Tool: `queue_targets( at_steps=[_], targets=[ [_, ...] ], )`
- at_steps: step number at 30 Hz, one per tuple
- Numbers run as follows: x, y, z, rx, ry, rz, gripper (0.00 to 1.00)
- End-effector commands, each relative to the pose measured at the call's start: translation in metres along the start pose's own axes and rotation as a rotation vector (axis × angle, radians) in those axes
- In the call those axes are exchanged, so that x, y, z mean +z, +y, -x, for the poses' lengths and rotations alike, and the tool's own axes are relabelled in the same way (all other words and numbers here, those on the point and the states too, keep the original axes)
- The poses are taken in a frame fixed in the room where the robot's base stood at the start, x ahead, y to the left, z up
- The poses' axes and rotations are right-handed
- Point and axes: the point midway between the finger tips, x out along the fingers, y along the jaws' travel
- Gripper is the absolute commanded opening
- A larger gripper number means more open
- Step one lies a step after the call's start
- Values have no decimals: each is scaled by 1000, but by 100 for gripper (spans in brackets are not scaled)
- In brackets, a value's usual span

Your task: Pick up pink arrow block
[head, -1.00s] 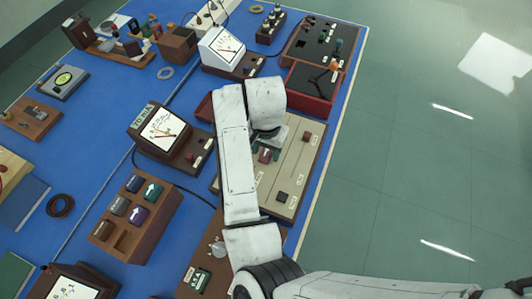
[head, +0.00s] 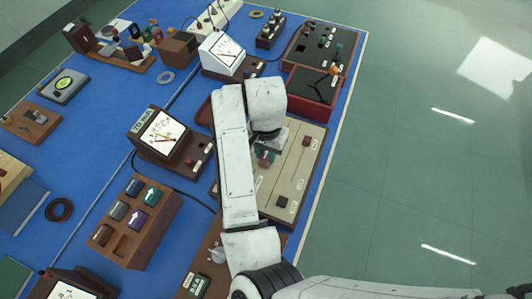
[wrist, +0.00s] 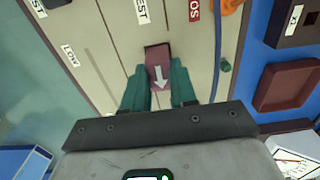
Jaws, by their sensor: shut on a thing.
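The pink arrow block (wrist: 158,62) is a dusky pink block with a white arrow, seen in the wrist view between the two green fingers of my gripper (wrist: 160,88). The fingers are closed on its sides. In the head view my gripper (head: 265,157) is over the beige slotted panel (head: 297,172), with the block (head: 264,160) small and partly hidden by my arm. I cannot tell whether the block touches the panel or is clear of it.
A dark block (head: 283,202) and a dark red block (head: 307,140) are on the panel. A wooden holder (head: 155,228) with several arrow blocks stands to the left. A meter (head: 165,135) stands behind it. A red tray (head: 312,88) lies beyond the panel.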

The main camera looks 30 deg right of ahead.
Motion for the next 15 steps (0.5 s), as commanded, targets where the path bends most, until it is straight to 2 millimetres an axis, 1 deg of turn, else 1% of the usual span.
queue_targets(
  at_steps=[5, 8, 9, 13, 14, 15],
  targets=[
    [0, 0, 23, -4, 4, -1, 0],
    [5, 14, 39, -3, 6, -2, 0],
    [9, 20, 51, -6, 4, -1, 0],
    [19, 41, 83, -9, -1, -4, 0],
    [22, 46, 89, -8, -2, -4, 0],
    [25, 56, 89, -6, -1, -3, 0]
  ],
)
